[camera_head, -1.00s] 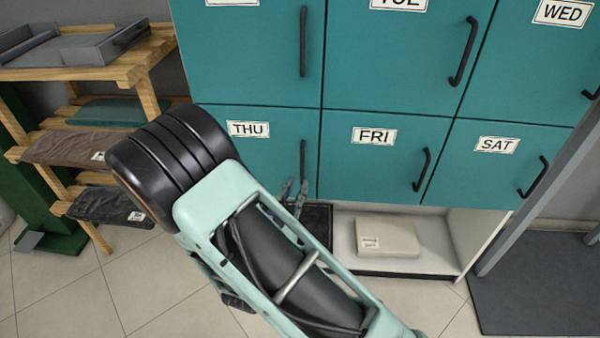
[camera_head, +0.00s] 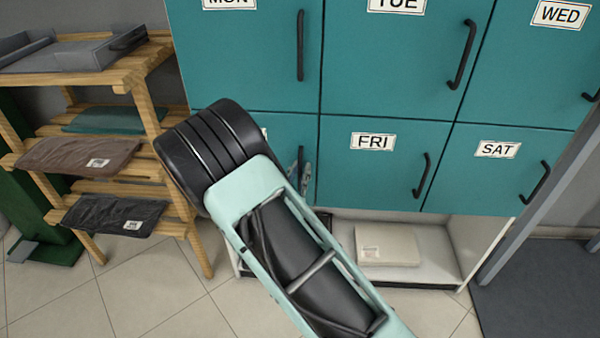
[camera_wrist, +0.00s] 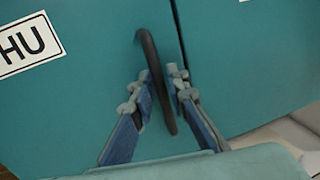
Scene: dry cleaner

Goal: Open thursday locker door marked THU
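The teal THU door (camera_head: 285,125) is shut in the lower row of lockers, left of the FRI door. My arm hides most of it and its label in the head view. The wrist view shows the THU door (camera_wrist: 80,100) closely, with part of its white label (camera_wrist: 28,45) at left. Its dark, curved upright handle (camera_wrist: 155,75) stands between the two fingertips of my gripper (camera_wrist: 160,85). The fingers look apart, one on each side of the handle. In the head view my gripper (camera_head: 304,178) is mostly hidden behind my arm.
The FRI door (camera_head: 375,175) and SAT door (camera_head: 480,180) are shut at right. A pale package (camera_head: 387,244) lies in the open bay below. A wooden rack (camera_head: 150,110) with folded garments stands close at left. Tiled floor is clear in front.

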